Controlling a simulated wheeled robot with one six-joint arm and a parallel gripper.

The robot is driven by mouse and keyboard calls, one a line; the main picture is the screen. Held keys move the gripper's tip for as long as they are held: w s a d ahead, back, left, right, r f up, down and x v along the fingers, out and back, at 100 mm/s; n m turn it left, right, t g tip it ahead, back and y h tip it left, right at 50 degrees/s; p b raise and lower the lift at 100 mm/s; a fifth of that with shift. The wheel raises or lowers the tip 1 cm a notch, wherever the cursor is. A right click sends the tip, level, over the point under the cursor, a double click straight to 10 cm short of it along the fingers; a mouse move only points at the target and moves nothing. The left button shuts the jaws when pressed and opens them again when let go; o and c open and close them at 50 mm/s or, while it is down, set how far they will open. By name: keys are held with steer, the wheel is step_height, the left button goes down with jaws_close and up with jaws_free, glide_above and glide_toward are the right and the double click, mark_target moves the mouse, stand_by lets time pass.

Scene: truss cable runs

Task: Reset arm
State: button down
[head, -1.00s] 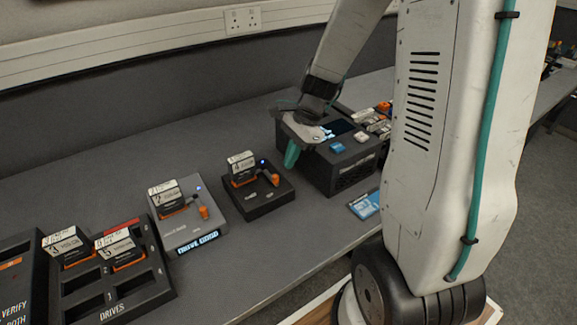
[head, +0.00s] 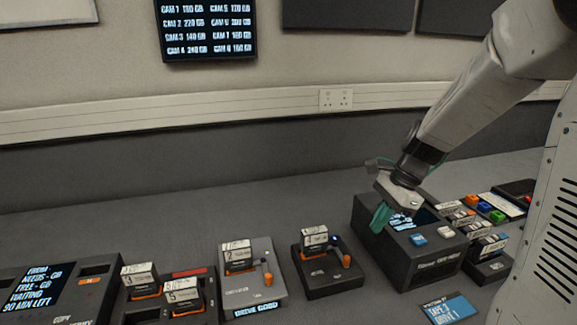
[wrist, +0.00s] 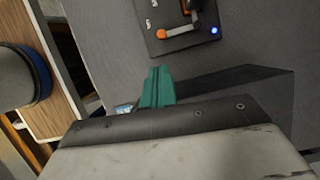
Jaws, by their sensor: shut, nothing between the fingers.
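My gripper (head: 380,218) has teal fingers and hangs over the left front of a dark box with a small screen and blue and white buttons (head: 408,246). The fingers are pressed together with nothing between them. In the wrist view the shut teal fingers (wrist: 157,86) point at the grey bench top, apart from a black drive dock (wrist: 185,25) with an orange lever and a lit blue light. My arm reaches in from the right.
On the bench stand a black dock (head: 328,272), a grey dock (head: 252,285) reading "DRIVE GOOD", and a drive rack (head: 150,305). A blue card (head: 449,309) lies in front of the dark box. A wall screen (head: 206,28) lists camera sizes. The bench behind the docks is clear.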

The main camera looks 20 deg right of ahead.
steer(key=s+a+r+n+h, duration=0.1)
steer(key=s+a+r+n, duration=0.2)
steer(key=s+n, duration=0.3)
steer(key=s+a+r+n+h, duration=0.2)
steer(key=s+r+n, duration=0.2)
steer(key=s+n, duration=0.2)
steer(key=s+a+r+n+t+h, duration=0.1)
steer(key=s+a+r+n, duration=0.2)
steer(key=s+n, duration=0.3)
steer(key=shift+s+a+r+n, duration=0.3)
steer(key=shift+s+a+r, duration=0.1)
steer(key=shift+s, duration=1.05)
